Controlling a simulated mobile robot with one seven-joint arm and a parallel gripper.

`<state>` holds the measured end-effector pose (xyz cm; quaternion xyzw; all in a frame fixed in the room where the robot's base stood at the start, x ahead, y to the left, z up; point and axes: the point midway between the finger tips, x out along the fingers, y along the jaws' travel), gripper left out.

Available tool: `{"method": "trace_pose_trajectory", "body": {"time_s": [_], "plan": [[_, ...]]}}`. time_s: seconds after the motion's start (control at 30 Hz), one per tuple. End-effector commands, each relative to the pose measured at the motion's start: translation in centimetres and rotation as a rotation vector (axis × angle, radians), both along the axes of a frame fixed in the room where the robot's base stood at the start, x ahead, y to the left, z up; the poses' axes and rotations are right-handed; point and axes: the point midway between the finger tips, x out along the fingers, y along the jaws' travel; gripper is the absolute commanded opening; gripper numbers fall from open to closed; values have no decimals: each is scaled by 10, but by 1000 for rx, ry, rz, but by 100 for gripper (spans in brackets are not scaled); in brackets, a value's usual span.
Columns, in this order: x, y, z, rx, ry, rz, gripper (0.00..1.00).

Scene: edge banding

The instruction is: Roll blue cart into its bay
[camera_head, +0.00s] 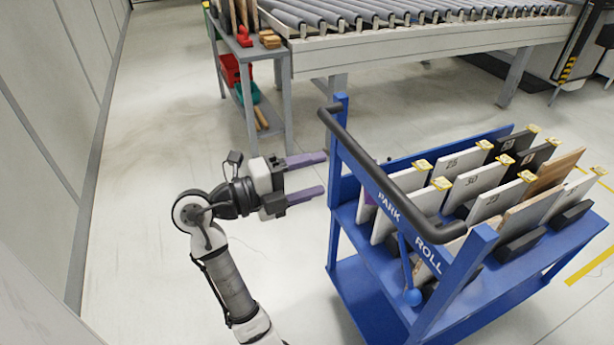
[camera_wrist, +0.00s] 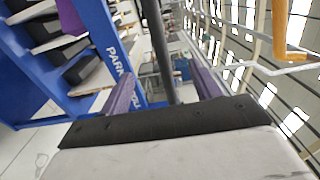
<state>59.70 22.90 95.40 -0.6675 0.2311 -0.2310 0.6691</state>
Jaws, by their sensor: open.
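The blue cart (camera_head: 345,275) stands at the right in the head view, loaded with several upright panels bearing numbers and yellow tags. Its dark push handle (camera_head: 385,170) faces my side, above a blue end plate lettered PARK and ROLL. In the wrist view the cart's blue frame (camera_wrist: 98,30) is at the left, and the dark handle bar (camera_wrist: 160,50) runs between the fingers (camera_wrist: 165,92).
A roller conveyor (camera_head: 400,25) runs along the back. A grey shelf trolley (camera_head: 248,60) with red and green bins stands at its left end. A wall (camera_head: 50,110) lines the left. Yellow floor tape (camera_head: 592,262) shows at the right. The floor left of my arm is clear.

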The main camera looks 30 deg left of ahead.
Motion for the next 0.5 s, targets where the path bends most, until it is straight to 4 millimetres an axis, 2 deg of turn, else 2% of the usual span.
{"method": "trace_pose_trajectory", "body": {"time_s": [0.4, 0.47, 0.5], "plan": [[44, -35, 6, -4, 3, 0, 64], [52, -41, 6, -5, 4, -1, 64], [57, -45, -1, -1, 2, -1, 64]]}}
